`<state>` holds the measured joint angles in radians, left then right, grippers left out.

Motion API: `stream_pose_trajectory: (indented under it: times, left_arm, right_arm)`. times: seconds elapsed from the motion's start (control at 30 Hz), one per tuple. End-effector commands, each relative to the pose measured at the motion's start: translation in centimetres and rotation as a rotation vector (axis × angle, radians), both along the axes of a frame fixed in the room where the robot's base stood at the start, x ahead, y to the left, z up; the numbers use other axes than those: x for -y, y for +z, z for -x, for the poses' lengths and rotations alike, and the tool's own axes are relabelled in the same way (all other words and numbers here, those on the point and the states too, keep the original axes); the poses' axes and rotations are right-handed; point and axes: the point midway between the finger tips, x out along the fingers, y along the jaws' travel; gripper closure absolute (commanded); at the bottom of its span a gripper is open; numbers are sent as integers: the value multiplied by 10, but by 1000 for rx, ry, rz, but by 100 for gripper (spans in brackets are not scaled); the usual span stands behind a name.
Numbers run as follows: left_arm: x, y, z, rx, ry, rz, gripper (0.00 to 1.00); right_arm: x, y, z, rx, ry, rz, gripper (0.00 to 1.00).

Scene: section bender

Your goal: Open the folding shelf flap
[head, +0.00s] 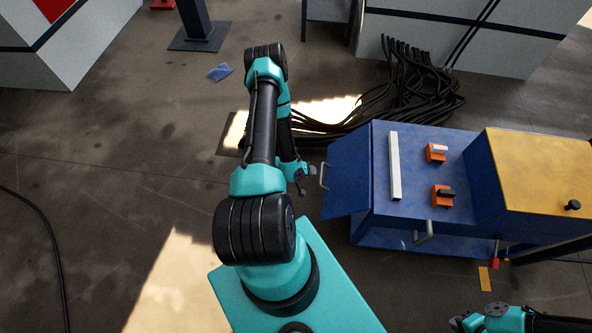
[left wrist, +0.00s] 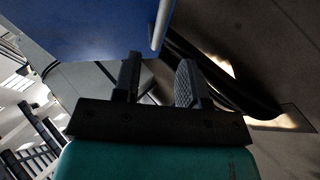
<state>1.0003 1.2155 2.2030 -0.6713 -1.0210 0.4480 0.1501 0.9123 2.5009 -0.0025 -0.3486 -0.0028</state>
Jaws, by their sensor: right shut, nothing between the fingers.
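The folding shelf flap (head: 347,176) is the blue panel on the left side of the blue machine. It slopes outward and down from the machine's top edge. A grey bar handle (head: 323,176) sits on its outer edge. My left gripper (head: 303,182) is just left of this handle, with a small gap in the head view. In the left wrist view the left gripper (left wrist: 158,78) has its two fingers apart with nothing between them. The blue flap (left wrist: 90,28) and its handle (left wrist: 158,25) show beyond the fingertips. My right gripper (head: 470,319) is shut and empty at the bottom right.
The blue machine top (head: 385,205) carries a white bar (head: 395,166) and two orange switches (head: 443,195). A yellow cover (head: 535,165) is to the right. Black cables (head: 410,90) lie behind the machine. The floor left of my left arm is mostly clear.

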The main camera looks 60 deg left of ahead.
Motion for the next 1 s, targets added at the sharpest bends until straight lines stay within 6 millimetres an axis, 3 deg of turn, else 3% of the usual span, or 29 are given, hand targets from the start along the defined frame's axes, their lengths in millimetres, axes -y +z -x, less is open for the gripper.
stream_pose_trajectory:
  times: [0.4, 1.0]
  left_arm:
    - [-8, 49, 51, 0, 2, -1, 61]
    - [-9, 55, 57, 1, 0, -1, 61]
  right_arm:
    - [0, 0, 0, 0, 0, 0, 100]
    - [0, 0, 0, 0, 0, 0, 100]
